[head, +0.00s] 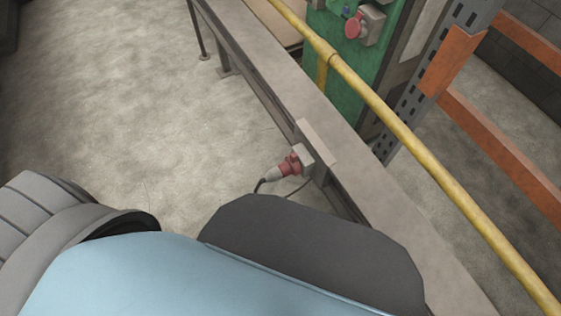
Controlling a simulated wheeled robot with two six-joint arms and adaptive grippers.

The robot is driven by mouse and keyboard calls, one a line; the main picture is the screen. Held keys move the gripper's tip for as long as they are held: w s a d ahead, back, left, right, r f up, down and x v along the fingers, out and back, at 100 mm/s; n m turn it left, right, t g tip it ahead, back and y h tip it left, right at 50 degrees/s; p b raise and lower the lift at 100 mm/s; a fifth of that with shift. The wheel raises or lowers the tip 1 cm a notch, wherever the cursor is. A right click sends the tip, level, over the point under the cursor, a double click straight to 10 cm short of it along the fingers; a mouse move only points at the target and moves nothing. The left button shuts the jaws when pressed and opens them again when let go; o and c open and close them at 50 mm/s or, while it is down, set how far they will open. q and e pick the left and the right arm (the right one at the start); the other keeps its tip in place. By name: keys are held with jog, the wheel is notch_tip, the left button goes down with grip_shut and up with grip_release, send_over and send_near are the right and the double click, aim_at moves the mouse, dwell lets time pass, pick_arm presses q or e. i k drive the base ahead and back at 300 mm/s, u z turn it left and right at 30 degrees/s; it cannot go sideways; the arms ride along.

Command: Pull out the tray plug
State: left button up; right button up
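A red and pale grey plug (281,171) sits in a grey socket box (305,158) on the side of a long grey metal rail. It points down to the left, and a dark cable (258,186) hangs from its end. The plug looks seated in the box. Neither of my gripper's fingertips shows. My own light blue and dark grey body parts fill the bottom of the head view and hide the floor and the lower part of the rail there.
The grey rail (262,60) runs diagonally from top left to bottom right. A yellow pipe (400,130) runs along it on the right. A green panel (340,60) with a red socket (354,26) and an orange rack (500,150) stand beyond. Floor left of the rail is clear.

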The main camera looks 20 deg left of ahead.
aim_at(283, 169)
jog(key=z, duration=2)
jog(key=k, duration=1.6)
jog(key=u, duration=0.05)
